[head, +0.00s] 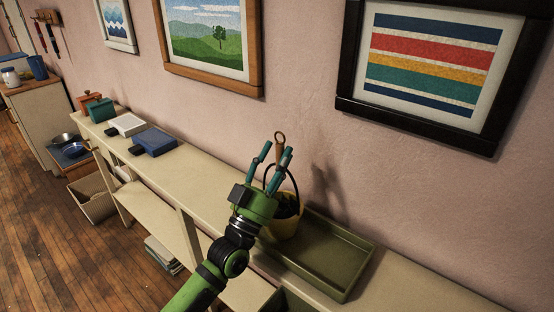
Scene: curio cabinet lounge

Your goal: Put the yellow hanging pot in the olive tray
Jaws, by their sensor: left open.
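The yellow hanging pot (288,225) stands upright at the left end of the olive tray (350,260). My arm and gripper hide part of its left side, and I cannot tell whether its base rests on the tray floor. A dark looped handle rises from the pot to a tan ring (280,139) at the top. My left gripper (275,154) is open, with its teal fingers pointing up around the upper handle, just below the ring. I cannot tell whether they touch it. My right gripper is not in view.
The tray lies on a long cream console (180,170) against the pink wall. A blue box (155,140), a white one (127,124) and a green one (100,110) stand farther left. Framed pictures hang above. The tray's right part is empty.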

